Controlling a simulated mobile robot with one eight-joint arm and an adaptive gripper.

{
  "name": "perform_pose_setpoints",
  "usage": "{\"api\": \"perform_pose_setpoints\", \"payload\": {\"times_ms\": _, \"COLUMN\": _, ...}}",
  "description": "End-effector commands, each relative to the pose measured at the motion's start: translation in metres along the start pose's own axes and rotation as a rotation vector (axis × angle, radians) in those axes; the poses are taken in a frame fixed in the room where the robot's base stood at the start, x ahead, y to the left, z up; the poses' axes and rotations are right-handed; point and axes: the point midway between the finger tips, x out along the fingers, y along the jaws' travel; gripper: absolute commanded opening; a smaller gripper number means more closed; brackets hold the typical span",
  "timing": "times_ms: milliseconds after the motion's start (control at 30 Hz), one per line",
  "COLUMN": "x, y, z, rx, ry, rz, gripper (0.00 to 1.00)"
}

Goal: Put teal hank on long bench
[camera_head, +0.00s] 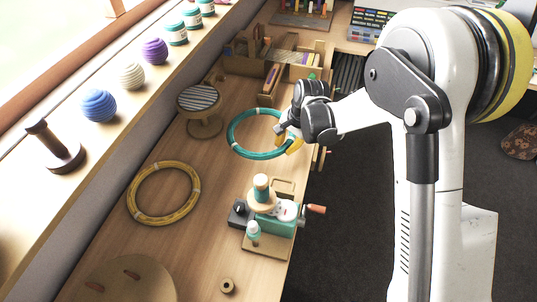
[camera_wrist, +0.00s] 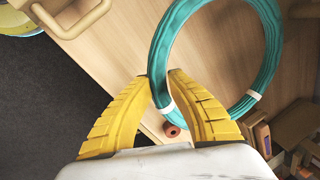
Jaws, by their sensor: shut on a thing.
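The teal hank (camera_head: 237,150) is a ring of teal cord with white ties, over the middle of the long wooden bench (camera_head: 218,200). My gripper (camera_head: 291,142) is shut on the right side of its ring in the head view. In the wrist view, the yellow fingers of my gripper (camera_wrist: 158,90) pinch the near left part of the teal hank (camera_wrist: 266,70), beside a white tie. The hank appears held above the bench top, though the exact gap is hard to tell. The bench top (camera_wrist: 215,60) shows through the ring.
A yellow hank (camera_head: 133,190) lies flat on the bench. A striped round stand (camera_head: 199,98), a wooden organizer (camera_head: 250,65) and a teal winding device (camera_head: 265,215) are around the held hank. A small spool (camera_head: 227,285) stands near the front. Bare bench lies between them.

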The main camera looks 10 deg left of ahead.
Motion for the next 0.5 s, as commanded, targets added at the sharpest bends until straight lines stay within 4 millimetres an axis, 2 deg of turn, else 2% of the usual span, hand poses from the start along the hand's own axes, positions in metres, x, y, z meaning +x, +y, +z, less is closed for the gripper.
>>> {"api": "perform_pose_setpoints", "payload": {"times_ms": 33, "x": 0.013, "y": -0.009, "z": 0.003, "rx": -0.003, "ry": -0.001, "rz": 0.0, "gripper": 0.0}}
{"api": "perform_pose_setpoints", "payload": {"times_ms": 100, "x": 0.023, "y": -0.019, "z": 0.006, "rx": -0.003, "ry": 0.0, "rz": 0.0, "gripper": 0.0}}
{"api": "perform_pose_setpoints", "payload": {"times_ms": 233, "x": 0.033, "y": -0.03, "z": 0.008, "rx": -0.001, "ry": 0.001, "rz": 0.0, "gripper": 0.0}}
{"api": "perform_pose_setpoints", "payload": {"times_ms": 367, "x": 0.04, "y": -0.032, "z": 0.009, "rx": -0.001, "ry": 0.001, "rz": 0.001, "gripper": 0.0}}
{"api": "perform_pose_setpoints", "payload": {"times_ms": 500, "x": 0.06, "y": -0.027, "z": 0.009, "rx": 0.0, "ry": 0.001, "rz": 0.001, "gripper": 0.0}}
